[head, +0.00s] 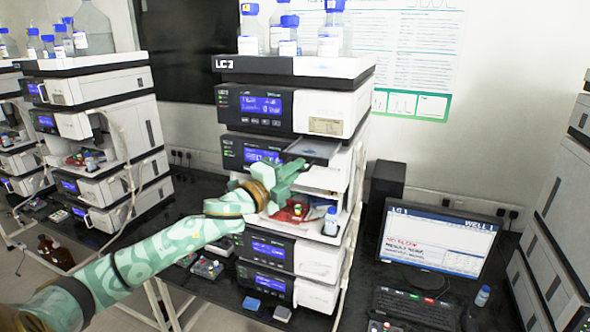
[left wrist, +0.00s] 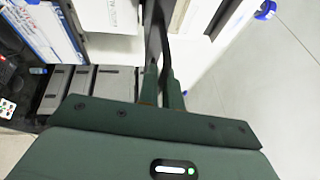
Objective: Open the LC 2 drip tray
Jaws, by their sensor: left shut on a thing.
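The LC 2 stack (head: 300,66) stands upright in the middle of the head view. My left gripper (head: 322,180) is at the right part of its front, beside the open compartment with red parts (head: 294,212). In the left wrist view its fingers (left wrist: 162,92) are close together, shut on a thin dark part (left wrist: 156,35) seen edge-on. I cannot tell for sure whether this part belongs to the drip tray. A flat grey surface (head: 312,148) shows just above the gripper. My gripper and forearm hide part of the compartment. My right gripper is out of view.
A small blue-capped bottle (head: 331,222) stands close to my gripper in the compartment. Solvent bottles (head: 290,35) stand on top of the stack. A monitor (head: 438,238) and keyboard (head: 415,306) are to the right. Another stack (head: 95,85) is at the left.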

